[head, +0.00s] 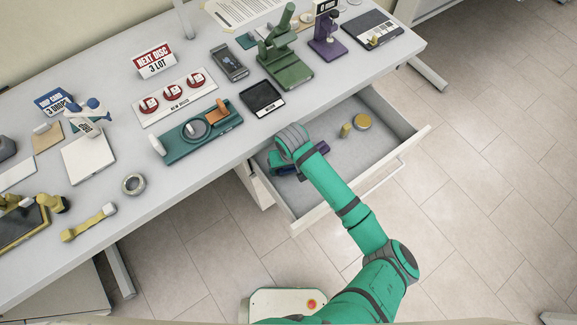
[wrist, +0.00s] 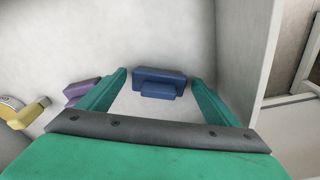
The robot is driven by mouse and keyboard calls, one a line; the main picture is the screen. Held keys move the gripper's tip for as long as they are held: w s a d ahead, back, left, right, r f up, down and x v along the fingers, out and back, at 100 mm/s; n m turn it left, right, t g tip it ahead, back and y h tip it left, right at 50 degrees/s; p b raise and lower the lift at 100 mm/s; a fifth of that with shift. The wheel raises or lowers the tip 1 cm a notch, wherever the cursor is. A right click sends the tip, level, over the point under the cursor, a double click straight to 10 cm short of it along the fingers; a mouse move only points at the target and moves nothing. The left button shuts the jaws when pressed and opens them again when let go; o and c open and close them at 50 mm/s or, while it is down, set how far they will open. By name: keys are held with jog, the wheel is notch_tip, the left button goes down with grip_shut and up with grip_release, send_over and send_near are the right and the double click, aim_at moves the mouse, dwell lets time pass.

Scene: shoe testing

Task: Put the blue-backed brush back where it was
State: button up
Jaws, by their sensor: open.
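The blue-backed brush (wrist: 160,78) lies in the open drawer (head: 352,165), on its pale floor close to one wall. In the wrist view it sits between the tips of my gripper (wrist: 160,82), with a small gap showing at each side. My gripper (head: 284,168) is open and reaches down into the left part of the drawer in the head view. My arm and wrist hide much of that spot there. A purple-backed item (wrist: 80,91) lies just left of my left finger in the wrist view.
A yellow block (head: 346,130) and a round yellow-rimmed tin (head: 362,122) lie farther right in the drawer. The drawer's wall (wrist: 235,60) rises close to my right finger. The desk (head: 215,160) above holds a teal fixture (head: 198,132), a black tray (head: 262,98) and a green press (head: 285,60).

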jog(key=shift+d+r, duration=0.15)
jog(key=shift+r, duration=0.15)
notch_tip(320, 180, up, 12)
jog(key=s, duration=0.1)
jog(key=shift+s+f, duration=0.2)
jog(key=shift+s, duration=0.05)
dwell(0.3)
